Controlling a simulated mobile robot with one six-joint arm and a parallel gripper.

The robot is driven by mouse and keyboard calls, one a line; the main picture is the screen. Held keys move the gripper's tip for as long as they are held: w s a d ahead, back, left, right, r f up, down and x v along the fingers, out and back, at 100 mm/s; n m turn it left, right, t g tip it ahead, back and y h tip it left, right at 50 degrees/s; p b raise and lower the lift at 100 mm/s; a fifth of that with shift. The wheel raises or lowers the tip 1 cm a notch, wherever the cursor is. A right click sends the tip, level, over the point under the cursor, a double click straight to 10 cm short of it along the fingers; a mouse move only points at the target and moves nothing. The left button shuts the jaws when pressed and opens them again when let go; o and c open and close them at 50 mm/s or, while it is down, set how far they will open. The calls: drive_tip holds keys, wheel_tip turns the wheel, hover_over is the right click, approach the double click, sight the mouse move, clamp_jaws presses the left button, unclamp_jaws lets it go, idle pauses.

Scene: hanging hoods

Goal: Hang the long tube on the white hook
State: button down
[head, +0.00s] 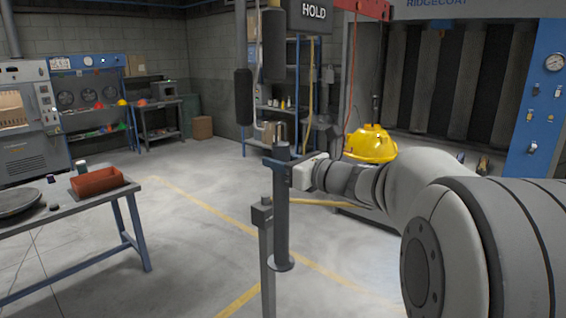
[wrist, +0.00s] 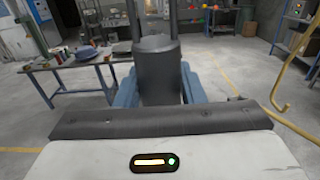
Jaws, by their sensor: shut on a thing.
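My gripper (head: 281,164) is shut on a long dark grey tube (head: 282,215). The tube hangs upright from the jaws, with a wider rim at its bottom end, clear of the floor. In the wrist view the tube's upper end (wrist: 157,72) stands between the blue fingers (wrist: 157,92). A thin pale rod (head: 257,100) with a curved lower end hangs behind and above the tube in the head view. It may be the white hook; its small size makes this hard to tell. The tube and the rod look apart, but I cannot judge the depth.
A grey post (head: 265,255) stands close left of the tube. Dark cylinders (head: 243,97) hang above. A yellow hood (head: 371,145) hangs at right. A curved yellow line (wrist: 288,95) shows right in the wrist view. A table (head: 128,190) stands at left; open floor lies between.

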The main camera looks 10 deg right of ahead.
drive_tip(key=shift+w+a+r, duration=0.2)
drive_tip(key=shift+w+r, duration=0.1)
drive_tip(key=shift+r, duration=0.25)
idle(0.6)
drive_tip(key=shift+x, duration=1.2)
drive_tip(key=shift+w+a, duration=0.1)
drive_tip(key=shift+x, duration=1.35)
drive_tip(key=shift+f+b, duration=1.2)
drive_tip(key=shift+b, duration=0.15)
drive_tip(key=c, duration=1.1)
unclamp_jaws()
drive_tip(key=shift+c, duration=0.2)
drive_tip(key=shift+o, duration=1.4)
drive_tip(key=shift+f, duration=0.1)
